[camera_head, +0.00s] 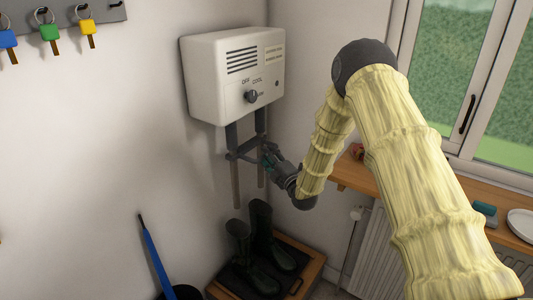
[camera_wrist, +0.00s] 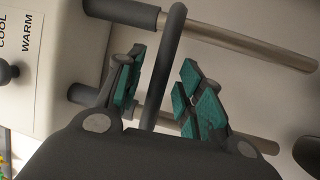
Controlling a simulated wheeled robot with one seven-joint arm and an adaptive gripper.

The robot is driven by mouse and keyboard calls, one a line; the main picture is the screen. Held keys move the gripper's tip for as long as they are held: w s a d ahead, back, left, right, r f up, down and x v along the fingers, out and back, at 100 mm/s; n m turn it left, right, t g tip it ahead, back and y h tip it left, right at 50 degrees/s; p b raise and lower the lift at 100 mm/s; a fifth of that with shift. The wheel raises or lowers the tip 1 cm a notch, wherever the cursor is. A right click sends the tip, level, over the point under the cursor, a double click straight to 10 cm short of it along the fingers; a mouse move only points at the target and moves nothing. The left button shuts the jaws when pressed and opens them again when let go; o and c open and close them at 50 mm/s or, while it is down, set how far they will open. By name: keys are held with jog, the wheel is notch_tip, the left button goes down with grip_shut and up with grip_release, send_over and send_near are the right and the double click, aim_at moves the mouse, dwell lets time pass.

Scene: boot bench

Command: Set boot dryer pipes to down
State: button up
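The boot dryer (camera_head: 222,82) is a white box on the wall with vents and a knob (camera_head: 252,96). Two pipes (camera_head: 236,185) with dark upper sleeves point down below it, above the boots. A dark handle bar (camera_head: 243,156) joins them. In the wrist view, the handle bar (camera_wrist: 166,70) passes between the green-padded fingers of my gripper (camera_wrist: 164,88), with the pipes (camera_wrist: 250,45) running behind. The fingers look apart around the bar, not clamped. In the head view my gripper (camera_head: 270,158) is at the bar's right end, its fingers partly hidden.
Dark green boots (camera_head: 262,225) stand on a tray on a low wooden bench (camera_head: 312,268) below the pipes. A wooden sill (camera_head: 358,180) and radiator (camera_head: 372,240) lie right. A key rack (camera_head: 108,12) hangs upper left. A blue-handled tool (camera_head: 155,258) leans near the bench.

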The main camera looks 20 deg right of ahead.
jog(key=shift+w+a+r, duration=0.1)
jog(key=shift+w+a, duration=0.1)
jog(key=shift+w, duration=0.45)
grip_shut()
notch_tip(320, 180, down, 33)
jog(key=b, duration=2)
grip_release()
